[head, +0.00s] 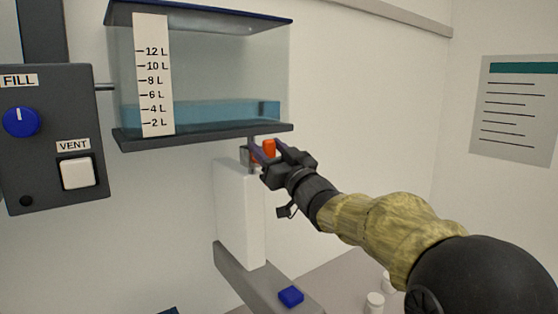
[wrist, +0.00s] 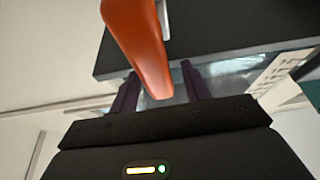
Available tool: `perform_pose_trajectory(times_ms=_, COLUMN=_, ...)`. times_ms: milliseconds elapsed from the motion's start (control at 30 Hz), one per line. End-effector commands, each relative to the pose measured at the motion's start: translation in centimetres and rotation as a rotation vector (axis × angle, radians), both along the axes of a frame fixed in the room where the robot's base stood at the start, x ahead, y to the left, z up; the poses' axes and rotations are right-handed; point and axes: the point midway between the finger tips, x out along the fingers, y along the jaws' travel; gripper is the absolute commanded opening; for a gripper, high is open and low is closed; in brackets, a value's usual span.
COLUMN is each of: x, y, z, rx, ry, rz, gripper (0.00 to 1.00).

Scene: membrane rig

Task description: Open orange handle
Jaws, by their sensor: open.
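The orange handle (head: 269,148) is below the tank, partly hidden by my gripper in the head view. In the wrist view the orange handle (wrist: 140,45) is large and close, its lower end lying between the two dark fingers as seen from the camera. My gripper (head: 259,149) is open with its fingers at the handle; in the wrist view the gripper (wrist: 162,82) shows a finger on either side of the handle's end. I cannot tell whether either finger touches it.
A clear tank (head: 215,75) with a litre scale and blue water sits just above my gripper. A white block (head: 237,215) stands below it on a grey ledge with a blue piece (head: 291,296). A control box (head: 50,130) with a blue knob and white button is at left.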

Motion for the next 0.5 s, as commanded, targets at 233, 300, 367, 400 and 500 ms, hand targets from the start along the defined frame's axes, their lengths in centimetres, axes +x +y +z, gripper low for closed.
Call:
perform_pose_trajectory(times_ms=233, x=-2.0, y=-1.4, z=-1.3, rx=-0.002, ry=-0.001, rz=-0.003, gripper=0.47)
perform_pose_trajectory(times_ms=300, x=-3.0, y=-2.2, z=-1.9, rx=0.0, ry=-0.002, rz=-0.003, gripper=0.47)
perform_pose_trajectory(times_ms=367, x=-4.0, y=-2.8, z=-2.4, rx=-0.002, ry=-0.001, rz=-0.003, gripper=0.47)
perform_pose_trajectory(times_ms=400, x=-4.6, y=-3.2, z=-2.7, rx=-0.002, ry=-0.002, rz=-0.004, gripper=0.47)
perform_pose_trajectory(times_ms=500, x=-6.1, y=-4.3, z=-3.4, rx=-0.002, ry=-0.001, rz=-0.003, gripper=0.47)
